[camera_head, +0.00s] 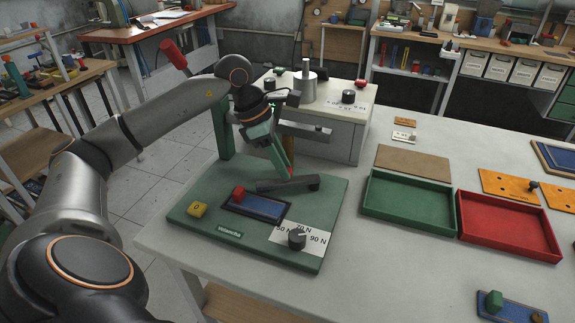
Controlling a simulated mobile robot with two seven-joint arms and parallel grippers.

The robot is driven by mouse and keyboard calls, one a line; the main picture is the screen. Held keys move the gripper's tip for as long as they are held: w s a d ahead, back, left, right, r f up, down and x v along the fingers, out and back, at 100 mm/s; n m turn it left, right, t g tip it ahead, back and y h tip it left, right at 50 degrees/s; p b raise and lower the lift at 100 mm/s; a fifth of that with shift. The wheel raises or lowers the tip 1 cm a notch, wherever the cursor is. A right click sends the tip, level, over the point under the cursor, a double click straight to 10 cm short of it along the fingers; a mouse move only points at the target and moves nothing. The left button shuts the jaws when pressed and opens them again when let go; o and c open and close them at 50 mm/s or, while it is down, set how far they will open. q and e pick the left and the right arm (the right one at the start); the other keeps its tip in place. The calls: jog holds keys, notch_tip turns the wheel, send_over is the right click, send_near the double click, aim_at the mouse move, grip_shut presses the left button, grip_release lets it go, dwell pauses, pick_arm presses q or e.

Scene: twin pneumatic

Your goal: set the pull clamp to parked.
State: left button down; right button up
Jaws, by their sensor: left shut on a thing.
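The test station has a green base plate (190,222) on the pale table. It carries a blue inset pad (262,208), a red button (238,193), a yellow block (197,209) and a black dial (297,238) on a white scale. The pull clamp shows as a dark bar (303,184) lying low across the back of the plate, with a small red part beside it. My left gripper (287,172) points down at this bar from above and is shut on the clamp; its fingers and wrist hide the exact grip. My right gripper is not in view.
Behind the plate stands a grey box (345,135) with a metal cylinder (305,86) and knobs on top. A green tray (405,208) and a red tray (510,228) stand to the right.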

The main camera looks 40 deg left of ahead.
pick_arm(q)
jog(key=c, duration=0.6)
grip_release()
jog(key=p+v, duration=0.1)
jog(key=v, duration=1.1)
jog(key=shift+s+r, duration=0.15)
jog(key=shift+r, duration=0.1)
jog(key=shift+c, duration=0.5)
